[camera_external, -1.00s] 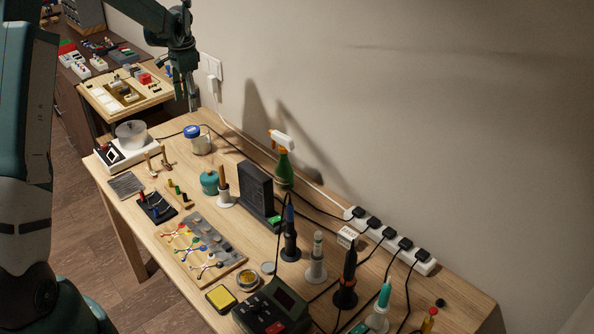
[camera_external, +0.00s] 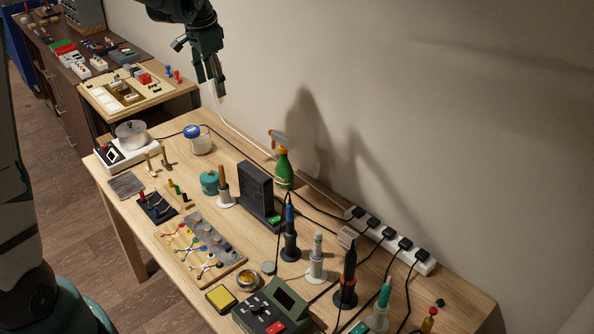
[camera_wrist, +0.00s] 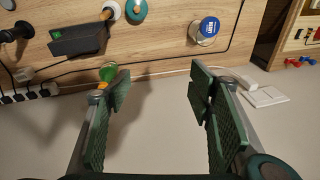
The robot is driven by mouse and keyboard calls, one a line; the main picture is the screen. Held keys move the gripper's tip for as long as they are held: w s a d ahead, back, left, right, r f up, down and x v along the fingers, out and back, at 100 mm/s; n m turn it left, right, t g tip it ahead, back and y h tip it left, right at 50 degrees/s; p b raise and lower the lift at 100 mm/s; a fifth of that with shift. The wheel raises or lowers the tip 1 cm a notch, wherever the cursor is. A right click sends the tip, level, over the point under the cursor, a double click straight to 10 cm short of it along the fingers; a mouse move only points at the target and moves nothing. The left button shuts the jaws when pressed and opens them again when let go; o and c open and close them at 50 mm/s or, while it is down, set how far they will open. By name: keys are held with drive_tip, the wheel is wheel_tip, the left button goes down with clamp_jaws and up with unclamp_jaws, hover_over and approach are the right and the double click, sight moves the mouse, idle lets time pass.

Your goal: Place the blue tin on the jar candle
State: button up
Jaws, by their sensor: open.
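A round blue tin (camera_external: 192,131) with white print rests on top of the pale jar candle (camera_external: 201,146), near the back of the workbench. In the wrist view the blue tin (camera_wrist: 210,26) covers much of the jar's top, with the jar's pale side (camera_wrist: 197,38) showing below it. The tin looks slightly off the jar's centre; exact contact is too small to tell. My gripper (camera_external: 219,87) is above the bench by the wall, apart from both. In the wrist view my gripper (camera_wrist: 157,88) has its fingers wide apart with nothing between them.
A cable runs behind the jar, and the wall is close.

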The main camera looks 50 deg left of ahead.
drive_tip(key=s+d+r+t, duration=0.1)
drive_tip(key=s+d+r, duration=0.2)
drive_tip(key=d, duration=0.5)
drive_tip(key=s+d+r+t, duration=0.1)
drive_tip(key=s+d+r, duration=0.25)
drive_tip(key=d, duration=0.35)
drive_tip(key=s+d+r, duration=0.2)
drive_tip(key=s+d, duration=0.2)
drive_tip(key=d, duration=0.4)
drive_tip(key=s+d+f+n+t+h, duration=0.1)
drive_tip(key=s+d+f+t, duration=0.2)
drive_tip(key=s+d, duration=1.4)
drive_tip(key=shift+d+h, duration=0.15)
drive_tip(key=shift+h, duration=0.25)
drive_tip(key=shift+s+f, duration=0.1)
drive_tip(key=shift+f, duration=0.05)
